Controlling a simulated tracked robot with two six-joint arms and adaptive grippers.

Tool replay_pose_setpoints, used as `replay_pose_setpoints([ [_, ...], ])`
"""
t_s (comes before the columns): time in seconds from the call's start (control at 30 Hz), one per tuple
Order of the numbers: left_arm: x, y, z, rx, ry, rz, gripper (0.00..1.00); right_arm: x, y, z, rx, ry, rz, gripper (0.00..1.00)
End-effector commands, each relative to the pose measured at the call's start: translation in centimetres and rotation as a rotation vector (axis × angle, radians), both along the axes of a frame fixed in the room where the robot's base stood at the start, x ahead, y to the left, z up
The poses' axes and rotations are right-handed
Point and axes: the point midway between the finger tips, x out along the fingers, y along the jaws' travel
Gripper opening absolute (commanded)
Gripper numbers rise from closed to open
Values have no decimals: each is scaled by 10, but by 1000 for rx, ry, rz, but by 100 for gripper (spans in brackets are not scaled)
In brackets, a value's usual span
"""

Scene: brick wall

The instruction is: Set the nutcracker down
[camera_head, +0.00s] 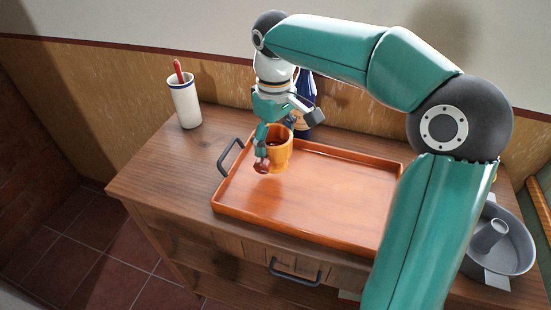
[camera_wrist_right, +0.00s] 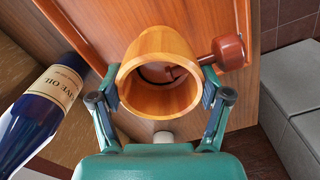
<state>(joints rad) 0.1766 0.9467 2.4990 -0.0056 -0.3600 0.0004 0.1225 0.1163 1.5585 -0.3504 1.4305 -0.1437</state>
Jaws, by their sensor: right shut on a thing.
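The nutcracker (camera_head: 279,152) is an orange-brown wooden cup with a dark red screw knob sticking out of its side. My right gripper (camera_head: 274,136) is shut on it, over the back left part of the tray. In the right wrist view the nutcracker (camera_wrist_right: 142,65) sits between the two fingers (camera_wrist_right: 160,90), its round opening facing the camera and its knob to the right. I cannot tell whether its base touches the tray. The orange wooden tray (camera_head: 325,200) lies on the cabinet top. My left gripper is out of view.
A dark blue oil bottle (camera_wrist_right: 45,112) stands close behind my right gripper. A white cup (camera_head: 185,104) with a red-handled tool stands at the back left. A grey ring pan (camera_head: 514,248) is at the right. The tray's middle and front are bare.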

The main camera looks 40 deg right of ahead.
Motion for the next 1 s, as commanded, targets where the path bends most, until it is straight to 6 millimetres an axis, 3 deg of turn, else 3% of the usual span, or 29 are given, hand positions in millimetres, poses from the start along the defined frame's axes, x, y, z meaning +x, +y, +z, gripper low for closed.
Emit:
replay_pose_setpoints([
  [0.43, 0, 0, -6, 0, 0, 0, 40, 0, 0, -47, 1, 2, 0, 35],
  [0.83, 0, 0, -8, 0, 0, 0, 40, 1, 1, -53, 0, 0, 2, 35],
  [0.87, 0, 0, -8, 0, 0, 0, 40, 1, 1, -53, 0, 0, 2, 80],
  [1.0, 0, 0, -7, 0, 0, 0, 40, 1, 1, -52, 0, 1, 2, 100],
])
